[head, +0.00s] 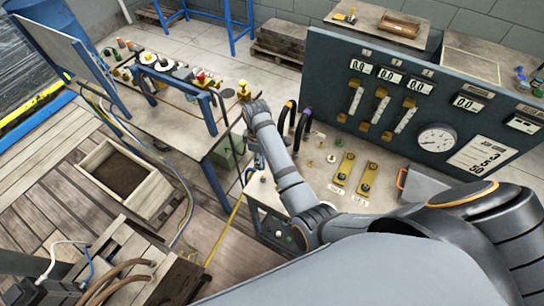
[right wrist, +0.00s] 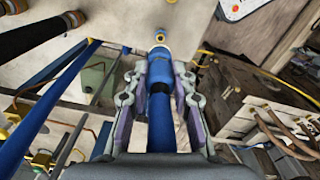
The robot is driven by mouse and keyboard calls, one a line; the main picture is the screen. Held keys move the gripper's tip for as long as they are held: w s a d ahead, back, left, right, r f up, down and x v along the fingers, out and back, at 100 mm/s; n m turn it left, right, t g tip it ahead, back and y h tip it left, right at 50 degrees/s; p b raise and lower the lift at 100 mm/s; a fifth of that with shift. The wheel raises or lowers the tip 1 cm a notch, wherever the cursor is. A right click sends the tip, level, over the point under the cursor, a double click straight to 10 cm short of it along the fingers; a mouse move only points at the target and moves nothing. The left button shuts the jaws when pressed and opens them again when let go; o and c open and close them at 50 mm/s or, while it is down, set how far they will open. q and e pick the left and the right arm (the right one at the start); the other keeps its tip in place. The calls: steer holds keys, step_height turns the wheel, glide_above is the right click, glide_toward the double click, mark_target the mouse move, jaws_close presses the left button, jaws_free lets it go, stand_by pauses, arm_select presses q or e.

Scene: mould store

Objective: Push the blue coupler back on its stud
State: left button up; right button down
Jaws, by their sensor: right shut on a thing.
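The blue coupler (right wrist: 160,80), on a blue hose (right wrist: 161,125), lies between the fingers of my right gripper (right wrist: 160,85) in the right wrist view. The gripper is shut on it. Its pale nose points up the picture at a small brass stud (right wrist: 160,37) on the beige panel. The nose is close to and in line with the stud; I cannot tell whether they touch. In the head view my right gripper (head: 257,160) is at the left edge of the console, mostly behind my arm, which hides the coupler. My left gripper is not in view.
Black hoses with coloured rings (head: 288,115) stand close to my right gripper. A gauge panel (head: 440,100) rises behind the console. A workbench (head: 180,115) with fittings lies to the left, with a green box (head: 225,150) under its end. Wooden crates (head: 115,260) stand lower left.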

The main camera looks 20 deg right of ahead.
steer(key=shift+s+f, duration=0.1)
steer(key=shift+f, duration=0.55)
step_height(320, 180, down, 3)
steer(key=shift+s+d+f, duration=0.1)
steer(key=shift+d+f, duration=0.05)
steer(key=shift+f, duration=0.7)
steer(key=shift+w, duration=0.2)
steer(key=shift+s, duration=0.15)
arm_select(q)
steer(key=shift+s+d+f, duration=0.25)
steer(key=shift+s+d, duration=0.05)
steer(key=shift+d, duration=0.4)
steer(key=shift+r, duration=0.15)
